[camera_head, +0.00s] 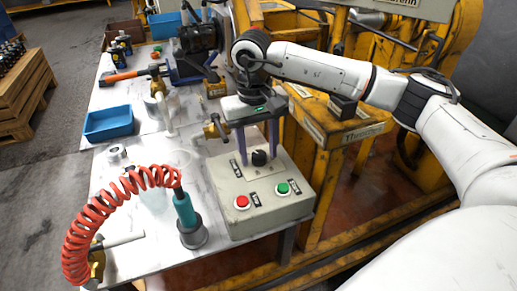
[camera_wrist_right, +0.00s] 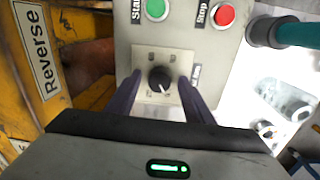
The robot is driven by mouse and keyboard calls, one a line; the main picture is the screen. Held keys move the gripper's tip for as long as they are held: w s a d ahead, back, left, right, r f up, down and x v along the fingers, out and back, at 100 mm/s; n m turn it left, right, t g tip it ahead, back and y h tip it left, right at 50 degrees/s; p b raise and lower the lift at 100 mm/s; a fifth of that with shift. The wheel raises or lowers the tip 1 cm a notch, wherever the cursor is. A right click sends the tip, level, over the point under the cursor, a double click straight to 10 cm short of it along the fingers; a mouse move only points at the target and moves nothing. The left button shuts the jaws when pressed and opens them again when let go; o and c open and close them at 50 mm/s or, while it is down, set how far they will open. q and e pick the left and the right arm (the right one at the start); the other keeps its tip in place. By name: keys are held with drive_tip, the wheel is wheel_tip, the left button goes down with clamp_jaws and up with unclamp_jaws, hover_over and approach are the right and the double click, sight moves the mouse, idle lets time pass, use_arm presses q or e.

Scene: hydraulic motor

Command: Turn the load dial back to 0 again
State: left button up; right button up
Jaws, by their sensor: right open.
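The load dial is a black round knob (camera_head: 259,158) on the top face of a grey control box (camera_head: 228,213). In the right wrist view the dial (camera_wrist_right: 161,79) sits on a pale square plate, with a small white mark toward the bottom of the picture. The plate's printed marks are too small to read. My right gripper (camera_head: 257,148) is open above the box, its two purple fingers pointing down. In the right wrist view its fingers (camera_wrist_right: 159,82) stand on either side of the dial, with gaps visible. My left gripper is not in view.
A red stop button (camera_head: 241,202) and a green start button (camera_head: 282,188) are on the same box. A teal tool (camera_head: 184,210) with a red coiled hose stands left of it. A blue bin (camera_head: 109,123) is farther left. Yellow machinery (camera_head: 330,135) borders the right.

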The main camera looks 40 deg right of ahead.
sight(256, 155)
wheel_tip(256, 155, up, 10)
drive_tip(key=shift+a+r+p, duration=0.2)
drive_tip(key=shift+a+p, duration=0.05)
drive_tip(key=shift+p, duration=0.15)
drive_tip(key=shift+w, duration=0.1)
idle(0.4)
